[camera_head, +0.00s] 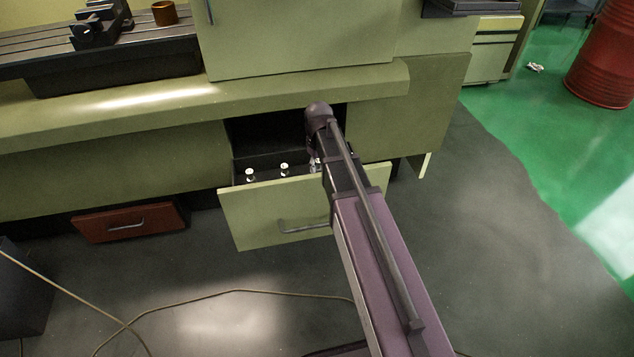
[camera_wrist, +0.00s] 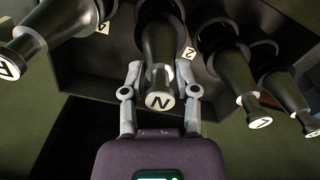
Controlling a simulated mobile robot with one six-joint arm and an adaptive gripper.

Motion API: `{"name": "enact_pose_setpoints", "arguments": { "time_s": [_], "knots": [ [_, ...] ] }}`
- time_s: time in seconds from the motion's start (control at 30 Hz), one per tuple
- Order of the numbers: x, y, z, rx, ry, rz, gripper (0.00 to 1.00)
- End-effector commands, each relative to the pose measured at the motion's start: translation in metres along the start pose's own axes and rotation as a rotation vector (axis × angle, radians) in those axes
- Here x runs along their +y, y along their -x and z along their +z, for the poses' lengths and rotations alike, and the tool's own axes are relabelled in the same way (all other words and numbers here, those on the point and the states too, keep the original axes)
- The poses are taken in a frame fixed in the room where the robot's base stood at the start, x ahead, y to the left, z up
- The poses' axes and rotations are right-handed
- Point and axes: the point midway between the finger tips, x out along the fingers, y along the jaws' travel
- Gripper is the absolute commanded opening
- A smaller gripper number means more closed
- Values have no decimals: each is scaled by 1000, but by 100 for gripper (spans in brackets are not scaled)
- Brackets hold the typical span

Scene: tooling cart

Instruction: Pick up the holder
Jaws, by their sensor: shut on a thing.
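Several dark tool holders with white round ends stand in an open drawer (camera_head: 270,212) in the head view. In the wrist view, the middle holder (camera_wrist: 159,45) is dark and tapered, with a mark like an N or a sideways 2 on its white end. My gripper (camera_wrist: 161,82) has one finger on each side of this holder, shut on it near its white end. In the head view, my arm reaches over the drawer, and my fingers and the held holder cannot be made out clearly.
Other holders flank it closely: one at left (camera_wrist: 62,22) and two at right (camera_wrist: 228,62), (camera_wrist: 278,88). The green cabinet top (camera_head: 170,105) overhangs the drawer. A red drawer front (camera_head: 128,222) is at left, and a cable (camera_head: 235,292) lies on the floor.

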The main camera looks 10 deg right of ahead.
Motion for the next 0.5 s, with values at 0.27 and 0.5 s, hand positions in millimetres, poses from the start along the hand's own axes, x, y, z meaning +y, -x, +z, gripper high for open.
{"name": "enact_pose_setpoints", "arguments": {
  "time_s": [0.27,0.5],
  "knots": [
    [0,2,0,0,0,1,0],
    [0,12,0,0,0,1,0]
  ]
}}
